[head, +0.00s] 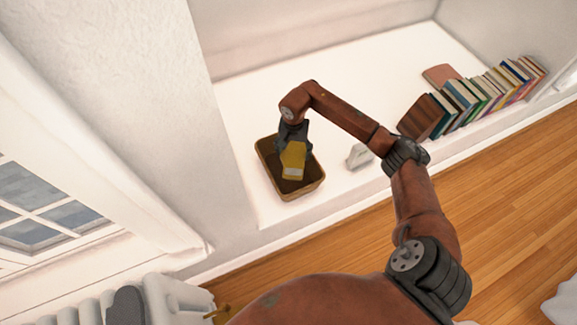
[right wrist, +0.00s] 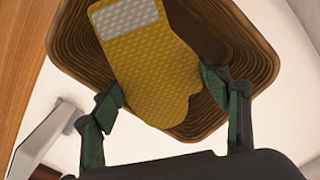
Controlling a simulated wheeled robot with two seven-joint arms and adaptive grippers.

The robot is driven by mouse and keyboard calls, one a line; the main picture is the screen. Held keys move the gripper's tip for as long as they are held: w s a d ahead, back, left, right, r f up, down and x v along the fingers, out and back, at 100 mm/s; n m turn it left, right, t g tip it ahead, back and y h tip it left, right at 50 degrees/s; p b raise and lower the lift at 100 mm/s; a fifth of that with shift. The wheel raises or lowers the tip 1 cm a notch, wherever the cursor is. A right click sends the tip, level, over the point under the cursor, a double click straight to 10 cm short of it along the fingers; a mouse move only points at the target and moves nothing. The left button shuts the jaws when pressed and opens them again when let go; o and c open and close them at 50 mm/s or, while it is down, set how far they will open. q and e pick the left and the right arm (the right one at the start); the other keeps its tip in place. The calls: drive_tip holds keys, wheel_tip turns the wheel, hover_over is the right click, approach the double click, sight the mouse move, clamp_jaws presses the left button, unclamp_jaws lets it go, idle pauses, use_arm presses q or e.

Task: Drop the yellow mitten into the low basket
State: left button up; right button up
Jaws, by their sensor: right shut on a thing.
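The yellow mitten (head: 293,155) with a pale grey cuff hangs from my right gripper (head: 293,132), cuff end lowest in the head view. The gripper is shut on it; in the right wrist view the mitten (right wrist: 155,75) lies between the two green-padded fingers (right wrist: 162,95). The low basket (head: 304,193) is brown, woven and open-topped, and stands on the white ledge. The mitten is over the basket's opening, and ribbed inner walls (right wrist: 255,50) show around it. I cannot tell how far the mitten is above the basket floor. My left gripper is not in view.
A small whitish stand (head: 358,156) is right of the basket. A row of books (head: 487,95) with a brown block (head: 420,117) stands farther right on the white ledge (head: 350,75). A wall (head: 165,110) rises to the left. The ledge behind the basket is clear.

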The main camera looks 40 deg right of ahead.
drive_tip(key=shift+f, duration=0.25)
drive_tip(key=o, duration=1.2)
drive_tip(key=shift+r, duration=0.1)
wheel_tip(320, 180, up, 12)
drive_tip(key=shift+f, duration=0.1)
